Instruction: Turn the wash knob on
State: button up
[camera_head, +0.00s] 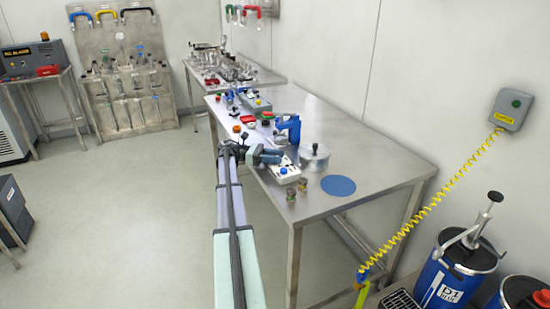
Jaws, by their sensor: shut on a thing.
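A small white control box (291,180) stands on the near left part of the steel table. A blue round knob (284,171) shows on its top. My gripper (279,158), dark with blue-grey parts, reaches in from the left over the far end of this box. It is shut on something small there. The held thing is hidden by the jaws, so I cannot tell whether it is the wash knob. No label on the box is readable at this size.
A lidded steel pot (314,158) stands just right of the box. A blue disc (338,186) lies nearer the front. Two small brass-coloured pieces (290,195) stand near the table's edge. The table's right side is clear.

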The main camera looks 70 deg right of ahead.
dwell(0.4)
jog(key=o, duration=1)
jog(key=shift+c, duration=0.2)
notch_tip(320, 180, up, 10)
jog(key=shift+r, duration=0.1)
